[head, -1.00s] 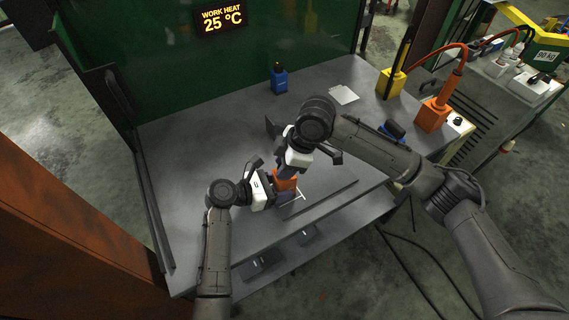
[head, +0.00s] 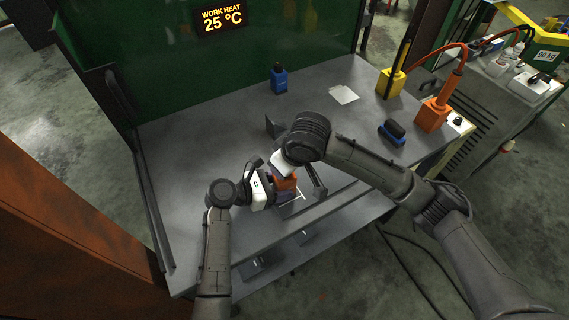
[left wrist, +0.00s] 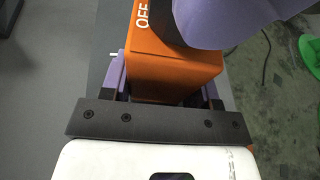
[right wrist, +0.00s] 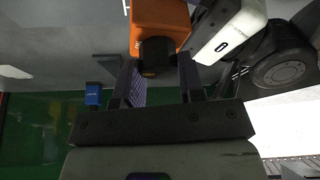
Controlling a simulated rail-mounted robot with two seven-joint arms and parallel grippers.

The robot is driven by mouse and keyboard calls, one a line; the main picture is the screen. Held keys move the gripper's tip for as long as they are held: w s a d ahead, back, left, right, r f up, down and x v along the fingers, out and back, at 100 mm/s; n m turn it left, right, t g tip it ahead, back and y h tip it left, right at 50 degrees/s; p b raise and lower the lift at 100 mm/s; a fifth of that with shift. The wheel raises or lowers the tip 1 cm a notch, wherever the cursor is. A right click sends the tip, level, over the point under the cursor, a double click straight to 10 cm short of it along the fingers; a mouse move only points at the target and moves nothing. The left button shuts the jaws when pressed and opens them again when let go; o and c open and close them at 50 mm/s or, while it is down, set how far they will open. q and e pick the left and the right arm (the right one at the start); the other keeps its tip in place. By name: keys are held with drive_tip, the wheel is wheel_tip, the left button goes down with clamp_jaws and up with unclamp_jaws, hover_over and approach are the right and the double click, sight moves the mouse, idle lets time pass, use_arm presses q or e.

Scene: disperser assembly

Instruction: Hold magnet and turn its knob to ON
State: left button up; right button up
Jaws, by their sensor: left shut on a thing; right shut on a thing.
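The magnet is an orange block (head: 286,183) held near the front middle of the table. It shows close up in the left wrist view (left wrist: 165,70), with white "OFF" lettering on its top. My left gripper (left wrist: 168,88) is shut on it, one purple finger on each side. The magnet's black knob (right wrist: 157,55) sticks out of the block in the right wrist view. My right gripper (right wrist: 160,80) is shut on this knob. In the left wrist view a purple finger of the right gripper hides most of the knob, and its exact angle cannot be told.
A blue block with a black top (head: 279,80) stands at the back of the grey table (head: 200,140). Another blue and black piece (head: 392,132) lies at the right, near an orange block (head: 432,115) and a yellow one (head: 391,83). White sheets (head: 343,95) lie at the back.

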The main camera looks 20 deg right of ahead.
drive_tip(key=shift+m, duration=0.7)
drive_tip(key=o, duration=0.9)
drive_tip(key=shift+r, duration=0.1)
drive_tip(key=v, duration=1.1)
drive_tip(key=shift+s+a+r, duration=0.2)
drive_tip(key=shift+s+r, duration=0.05)
drive_tip(key=shift+r, duration=0.15)
use_arm(q)
drive_tip(key=o, duration=1.3)
drive_tip(key=shift+a, duration=0.1)
